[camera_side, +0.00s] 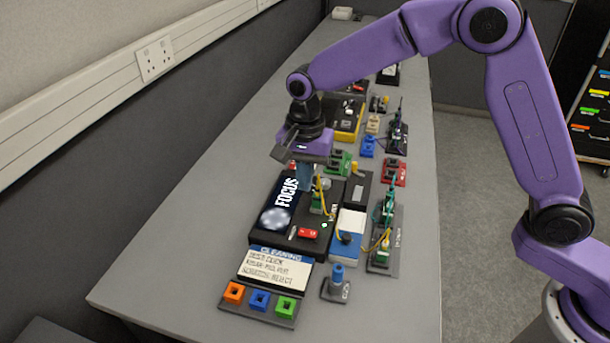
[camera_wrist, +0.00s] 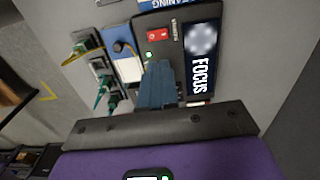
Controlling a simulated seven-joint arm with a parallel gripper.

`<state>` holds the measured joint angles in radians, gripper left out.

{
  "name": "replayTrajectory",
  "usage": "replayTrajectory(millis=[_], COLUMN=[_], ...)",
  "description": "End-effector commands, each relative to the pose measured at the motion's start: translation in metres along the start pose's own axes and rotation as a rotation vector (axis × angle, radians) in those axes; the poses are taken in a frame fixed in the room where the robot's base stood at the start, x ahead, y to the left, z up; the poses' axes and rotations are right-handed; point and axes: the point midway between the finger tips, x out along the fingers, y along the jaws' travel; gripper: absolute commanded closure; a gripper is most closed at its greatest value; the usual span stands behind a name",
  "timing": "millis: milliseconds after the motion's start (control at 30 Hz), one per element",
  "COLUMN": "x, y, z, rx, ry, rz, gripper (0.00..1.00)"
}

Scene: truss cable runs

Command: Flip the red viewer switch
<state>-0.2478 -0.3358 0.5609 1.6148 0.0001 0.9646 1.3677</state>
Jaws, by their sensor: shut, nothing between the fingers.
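The red viewer switch (camera_side: 308,233) is a small red rocker on the near part of a black box (camera_side: 291,246) with a lit FOCUS screen (camera_side: 285,197). In the wrist view the switch (camera_wrist: 158,34) lies just beyond my fingertips, beside the FOCUS screen (camera_wrist: 201,68). My gripper (camera_side: 304,184) points down over the far part of the box, apart from the switch. In the wrist view its blue-grey fingers (camera_wrist: 160,66) are together and empty. They hide part of the box top. I cannot tell whether the fingertips touch the box.
A green connector (camera_side: 317,202) with a yellow cable stands close right of my gripper. A blue-and-white block (camera_side: 347,229) and a rack of cabled plugs (camera_side: 384,242) are further right. A CLEANING card (camera_side: 275,270) and coloured sockets (camera_side: 259,299) lie in front. The desk's left side is clear.

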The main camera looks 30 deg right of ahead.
Motion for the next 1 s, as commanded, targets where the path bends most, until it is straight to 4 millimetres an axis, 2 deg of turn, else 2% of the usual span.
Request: replayTrajectory(millis=[367,567,800,1000], x=[-0.002,-0.003,-0.002,0.01], y=[0.001,0.015,0.014,0.015], z=[0.0,-0.004,-0.004,-0.004], rx=[0.0,0.002,0.001,0.001], ry=[0.0,0.0,0.0,-0.001], rz=[0.0,0.015,0.015,0.017], gripper=[1.0,1.0,1.0,1.0])
